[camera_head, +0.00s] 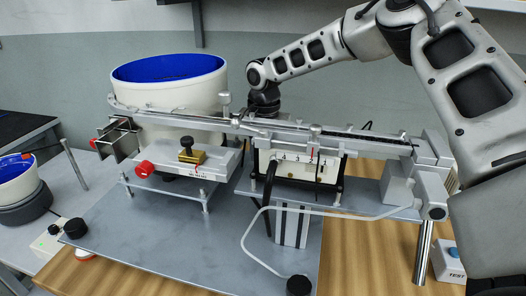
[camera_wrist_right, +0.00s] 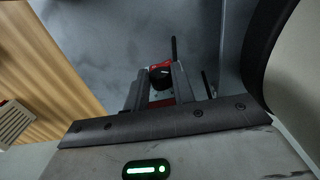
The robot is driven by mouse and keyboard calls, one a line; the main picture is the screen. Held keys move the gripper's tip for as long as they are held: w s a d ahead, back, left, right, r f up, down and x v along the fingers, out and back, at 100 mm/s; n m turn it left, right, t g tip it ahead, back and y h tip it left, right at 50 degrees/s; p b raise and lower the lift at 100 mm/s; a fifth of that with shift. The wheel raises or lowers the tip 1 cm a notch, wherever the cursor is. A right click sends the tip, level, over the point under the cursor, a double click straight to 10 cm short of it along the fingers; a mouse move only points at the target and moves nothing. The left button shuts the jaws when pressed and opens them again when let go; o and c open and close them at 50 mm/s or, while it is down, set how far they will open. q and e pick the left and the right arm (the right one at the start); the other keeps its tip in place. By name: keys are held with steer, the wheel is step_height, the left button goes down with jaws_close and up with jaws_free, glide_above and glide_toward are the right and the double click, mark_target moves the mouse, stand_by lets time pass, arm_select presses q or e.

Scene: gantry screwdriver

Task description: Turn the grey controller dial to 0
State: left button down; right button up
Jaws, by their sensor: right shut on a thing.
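In the right wrist view, a small round black dial (camera_wrist_right: 160,73) with a light pointer mark sits between the finger ends of my right gripper (camera_wrist_right: 159,84). Red shows around the dial. My right gripper is shut on it, with one finger on each side. The dial's numbers and setting are too small to read. In the head view, my right arm reaches in from the right, and its dark wrist (camera_head: 264,99) goes down behind the metal rail. The fingers and this dial are hidden there. My left gripper is not in view.
The long metal rail (camera_head: 360,142) crosses in front of my right wrist. A white bowl with blue inside (camera_head: 170,95) stands close left. A cream box with a number scale (camera_head: 290,160) is under the rail. A TEST box (camera_head: 449,262) stands at right. A black knob (camera_head: 75,228) is at left.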

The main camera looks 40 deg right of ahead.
stand_by(0.3)
steer(key=o, duration=1)
step_height(320, 180, up, 16)
steer(key=p, duration=0.1)
steer(key=shift+s+d, duration=0.15)
